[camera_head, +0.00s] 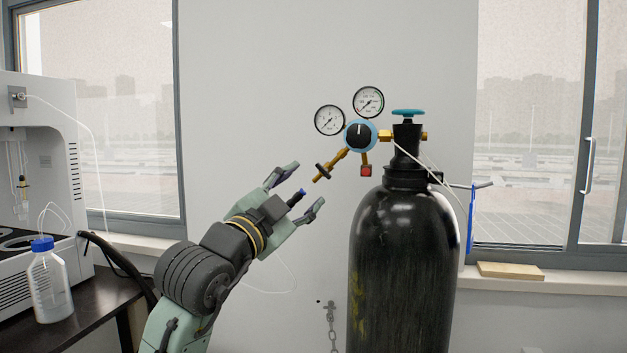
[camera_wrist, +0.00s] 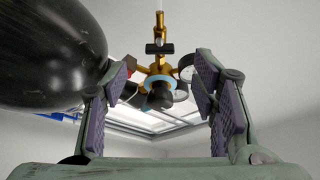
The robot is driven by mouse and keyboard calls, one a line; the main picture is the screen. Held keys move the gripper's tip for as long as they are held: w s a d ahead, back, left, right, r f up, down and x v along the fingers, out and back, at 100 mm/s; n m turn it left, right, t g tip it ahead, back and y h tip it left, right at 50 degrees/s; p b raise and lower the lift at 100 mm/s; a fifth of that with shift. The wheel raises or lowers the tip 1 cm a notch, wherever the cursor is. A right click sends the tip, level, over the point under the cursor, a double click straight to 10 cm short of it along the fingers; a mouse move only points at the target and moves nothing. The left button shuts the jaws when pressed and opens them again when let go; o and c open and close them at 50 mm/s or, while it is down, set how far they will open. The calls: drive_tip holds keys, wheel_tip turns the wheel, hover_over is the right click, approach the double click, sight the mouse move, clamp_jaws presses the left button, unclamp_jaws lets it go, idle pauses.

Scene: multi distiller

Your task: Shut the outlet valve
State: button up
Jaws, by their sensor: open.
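The outlet valve (camera_head: 323,172) is a small black bar handle on the brass outlet pipe, which slants down and left from the regulator (camera_head: 361,135). The regulator has a black knob with a blue ring. My gripper (camera_head: 305,187) is open, just below and left of the valve, with its fingers pointing up and right. It does not appear to touch the valve. In the wrist view the valve handle (camera_wrist: 160,48) shows beyond the open fingers (camera_wrist: 166,85), near the middle. The regulator knob (camera_wrist: 158,97) shows below it there.
A black gas cylinder (camera_head: 403,270) with a teal top handwheel (camera_head: 408,113) stands right of my gripper. Two round gauges (camera_head: 329,120) (camera_head: 369,102) sit above the regulator. A bench with a blue-capped bottle (camera_head: 48,285) is at left.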

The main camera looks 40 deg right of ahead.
drive_tip(key=v, duration=0.2)
drive_tip(key=shift+s+a+f, duration=0.1)
drive_tip(key=shift+a, duration=0.1)
idle(0.3)
